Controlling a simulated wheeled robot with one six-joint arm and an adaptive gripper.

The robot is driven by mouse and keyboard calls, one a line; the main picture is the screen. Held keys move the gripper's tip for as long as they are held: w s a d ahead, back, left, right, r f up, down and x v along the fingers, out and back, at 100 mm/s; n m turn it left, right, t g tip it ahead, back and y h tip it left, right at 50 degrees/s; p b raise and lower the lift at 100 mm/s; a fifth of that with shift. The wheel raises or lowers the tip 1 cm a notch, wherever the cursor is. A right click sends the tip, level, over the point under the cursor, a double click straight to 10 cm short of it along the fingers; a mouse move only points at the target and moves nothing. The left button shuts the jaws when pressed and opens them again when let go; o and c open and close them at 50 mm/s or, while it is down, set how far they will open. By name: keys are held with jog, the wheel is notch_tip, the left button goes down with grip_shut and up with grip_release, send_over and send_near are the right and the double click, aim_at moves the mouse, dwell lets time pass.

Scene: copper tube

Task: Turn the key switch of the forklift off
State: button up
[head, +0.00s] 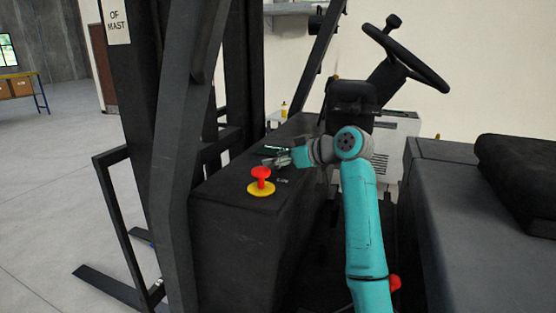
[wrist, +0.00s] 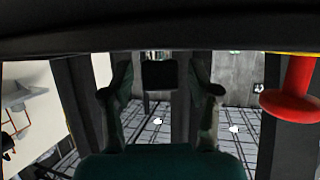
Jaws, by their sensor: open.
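The forklift's dark console (head: 240,230) stands at the middle of the head view. My gripper (head: 272,159) is just above its top, behind the red knob, pointing left.
A red mushroom knob (head: 261,176) on a yellow base stands on the console near my gripper. It also shows in the wrist view (wrist: 292,103). The black steering wheel (head: 405,58) is behind at right, the seat (head: 515,168) at far right, the mast (head: 180,150) at left.

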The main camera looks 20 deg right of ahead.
grip_shut()
jog(key=shift+n+g+y, duration=0.5)
jog(key=shift+n+y, duration=0.1)
jog(key=shift+n, duration=0.1)
jog(key=shift+n+g+y, duration=0.7)
jog(key=shift+n, duration=0.1)
grip_release()
